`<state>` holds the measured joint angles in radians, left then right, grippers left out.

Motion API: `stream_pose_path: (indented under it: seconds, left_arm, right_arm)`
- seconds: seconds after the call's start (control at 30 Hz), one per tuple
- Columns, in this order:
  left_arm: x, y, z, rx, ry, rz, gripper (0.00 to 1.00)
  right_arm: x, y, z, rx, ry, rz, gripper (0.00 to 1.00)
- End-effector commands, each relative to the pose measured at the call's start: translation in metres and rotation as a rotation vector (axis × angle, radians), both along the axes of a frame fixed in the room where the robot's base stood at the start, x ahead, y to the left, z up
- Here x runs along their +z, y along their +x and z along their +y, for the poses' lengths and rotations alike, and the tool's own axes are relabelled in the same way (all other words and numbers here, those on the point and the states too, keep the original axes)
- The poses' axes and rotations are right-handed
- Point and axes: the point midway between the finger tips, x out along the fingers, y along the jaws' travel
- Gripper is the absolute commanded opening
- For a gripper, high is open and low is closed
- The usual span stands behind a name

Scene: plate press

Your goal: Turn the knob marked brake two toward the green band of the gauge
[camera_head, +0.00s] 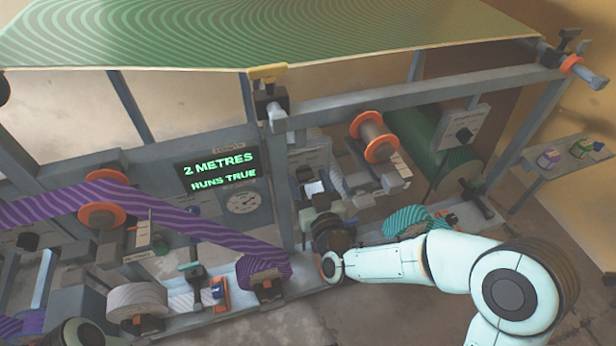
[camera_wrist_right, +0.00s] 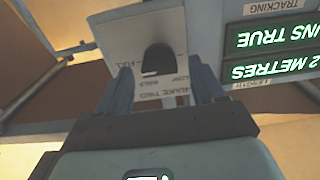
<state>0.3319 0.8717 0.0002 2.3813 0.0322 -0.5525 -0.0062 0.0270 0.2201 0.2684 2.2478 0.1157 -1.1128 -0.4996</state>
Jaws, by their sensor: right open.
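The knob (camera_wrist_right: 157,60) is black and sits on a pale panel (camera_wrist_right: 115,30) in the right wrist view. The label under it appears upside down and seems to read brake two (camera_wrist_right: 180,103). My right gripper (camera_wrist_right: 162,85) is open, with one finger on each side of the panel's lower part; the knob shows between and beyond the fingertips, and I cannot tell whether they touch it. In the head view my right gripper (camera_head: 313,190) is at the machine's middle, where it hides most of the knob. A round white gauge (camera_head: 242,200) shows left of it; its bands are too small to read.
A screen (camera_head: 220,171) reads "2 METRES RUNS TRUE". A purple striped web (camera_head: 190,222) runs at left. Orange-flanged spools (camera_head: 374,137) and a green roll (camera_head: 440,140) stand at right. A frame bar (camera_head: 410,92) crosses above my right gripper. A side shelf (camera_head: 560,165) holds small jars.

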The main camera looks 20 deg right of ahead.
Motion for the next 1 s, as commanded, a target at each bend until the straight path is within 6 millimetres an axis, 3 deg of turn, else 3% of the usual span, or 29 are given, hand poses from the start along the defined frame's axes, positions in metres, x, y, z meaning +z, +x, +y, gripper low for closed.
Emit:
stream_pose_path:
  seconds: [0.17,0.33,0.37,0.67,1.0]
  left_arm:
    - [0.0,0.0002,0.0001,0.0,0.0,-0.001,0.43]
    - [-0.0001,0.0001,0.0001,0.0,0.0,0.0,0.43]
    - [-0.0001,0.0001,0.0001,0.0,0.0,0.0,0.43]
    - [-0.0012,-0.001,0.0002,0.0,0.0,0.004,0.43]
    - [-0.007,-0.0074,0.0012,0.002,-0.001,0.025,0.43]
  right_arm:
    - [-0.0001,0.0,0.0001,0.0,0.0,0.0,0.68]
    - [0.0,0.0001,0.0,0.0,0.0,0.0,0.16]
    - [0.0,0.0001,0.0001,0.0,0.0,0.0,0.12]
    - [0.0001,0.0002,0.0004,0.001,-0.027,-0.002,0.12]
    - [0.0005,0.0003,0.0018,0.001,-0.227,-0.011,0.12]
